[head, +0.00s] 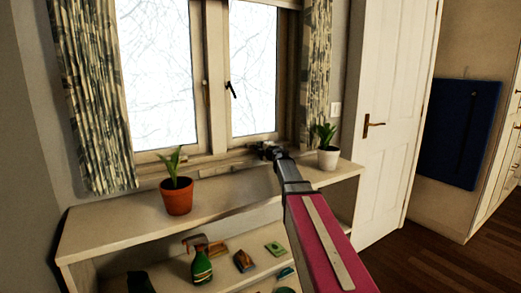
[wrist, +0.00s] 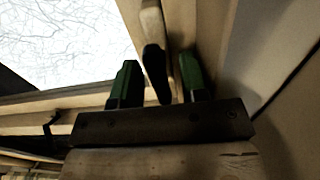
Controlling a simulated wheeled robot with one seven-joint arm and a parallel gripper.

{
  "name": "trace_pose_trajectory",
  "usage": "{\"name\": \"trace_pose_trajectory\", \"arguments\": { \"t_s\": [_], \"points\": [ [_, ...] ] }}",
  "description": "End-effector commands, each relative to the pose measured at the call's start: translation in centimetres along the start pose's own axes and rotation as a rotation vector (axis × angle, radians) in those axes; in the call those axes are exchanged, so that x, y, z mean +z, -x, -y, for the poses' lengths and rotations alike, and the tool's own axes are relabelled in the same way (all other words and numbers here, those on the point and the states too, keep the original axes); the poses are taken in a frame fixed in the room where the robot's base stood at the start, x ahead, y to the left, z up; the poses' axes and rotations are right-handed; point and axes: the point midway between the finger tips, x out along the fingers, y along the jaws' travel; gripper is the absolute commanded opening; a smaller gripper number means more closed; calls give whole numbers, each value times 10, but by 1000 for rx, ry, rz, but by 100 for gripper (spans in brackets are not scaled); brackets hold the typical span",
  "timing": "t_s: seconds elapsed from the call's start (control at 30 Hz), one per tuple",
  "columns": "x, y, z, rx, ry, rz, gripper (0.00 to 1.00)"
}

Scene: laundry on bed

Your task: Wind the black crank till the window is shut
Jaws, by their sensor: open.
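The window (head: 254,65) has two panes behind the shelf in the head view, and part of it fills the upper left of the wrist view (wrist: 65,45). I cannot tell whether a pane stands slightly open. My gripper (head: 268,150) is at the sill below the right pane. In the wrist view my gripper (wrist: 158,60) is open, with its two green fingers apart. In the head view, my gripper makes the crank hard to make out.
A plant in a terracotta pot (head: 177,198) stands left on the shelf (head: 110,232). A plant in a white pot (head: 328,158) stands close right of my gripper. Patterned curtains (head: 95,90) flank the window. A green spray bottle (head: 201,264) is on the lower shelf.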

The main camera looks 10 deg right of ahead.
Motion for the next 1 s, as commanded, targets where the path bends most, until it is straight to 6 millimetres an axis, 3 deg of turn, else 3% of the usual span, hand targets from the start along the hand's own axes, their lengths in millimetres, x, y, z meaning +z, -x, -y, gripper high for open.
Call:
{"name": "trace_pose_trajectory", "arguments": {
  "t_s": [0.27,0.73,1.0],
  "points": [
    [-1,16,0,0,1,0,40],
    [-1,97,0,0,0,2,40],
    [0,109,0,0,0,-1,40]
  ]
}}
